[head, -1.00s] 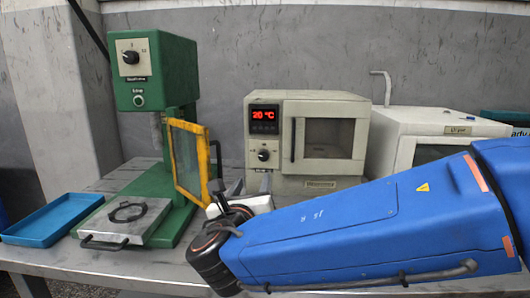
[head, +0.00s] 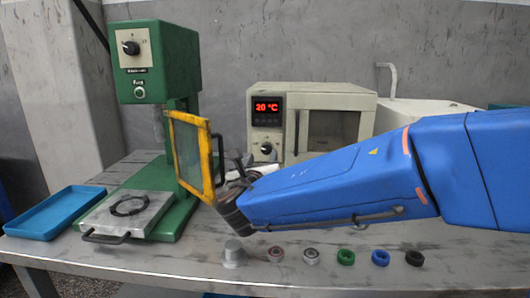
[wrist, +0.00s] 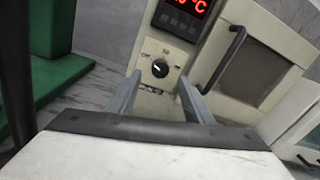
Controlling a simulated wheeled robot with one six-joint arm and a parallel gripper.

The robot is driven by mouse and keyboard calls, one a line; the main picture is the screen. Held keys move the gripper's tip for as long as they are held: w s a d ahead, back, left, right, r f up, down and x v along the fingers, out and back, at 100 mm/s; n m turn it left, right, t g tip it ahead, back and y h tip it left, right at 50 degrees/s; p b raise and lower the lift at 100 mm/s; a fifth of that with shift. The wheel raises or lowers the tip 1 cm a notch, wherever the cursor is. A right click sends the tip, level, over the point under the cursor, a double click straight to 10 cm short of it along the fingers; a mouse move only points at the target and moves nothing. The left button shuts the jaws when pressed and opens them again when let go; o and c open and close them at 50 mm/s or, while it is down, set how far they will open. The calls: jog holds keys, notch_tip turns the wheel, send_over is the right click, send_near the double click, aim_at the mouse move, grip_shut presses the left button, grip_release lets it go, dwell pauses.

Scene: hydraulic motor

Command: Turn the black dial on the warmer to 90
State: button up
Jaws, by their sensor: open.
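The warmer (head: 345,98) is a beige box at the back of the table, with a red display reading 20 °C. Its black dial (head: 266,148) sits below the display on the left of its front; it also shows in the wrist view (wrist: 160,68), with a white pointer mark and labels around it. My gripper (head: 243,160) is in front of the warmer, to the lower left of the dial. In the wrist view my gripper (wrist: 158,88) is open and empty. Its two fingers point at the panel around and below the dial, apart from it.
A green press (head: 160,70) with a yellow-framed guard (head: 205,158) stands left of my gripper, close to it. A blue tray (head: 52,212) lies at far left. Several small rings and a metal part (head: 234,252) lie along the front. A white box (head: 420,113) is at right.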

aim_at(266, 149)
jog(key=shift+w+d, duration=0.15)
jog(key=shift+w, duration=1.45)
jog(key=shift+w+d, duration=0.1)
jog(key=shift+w, duration=1.45)
jog(key=shift+c, duration=0.2)
jog(key=c, duration=1)
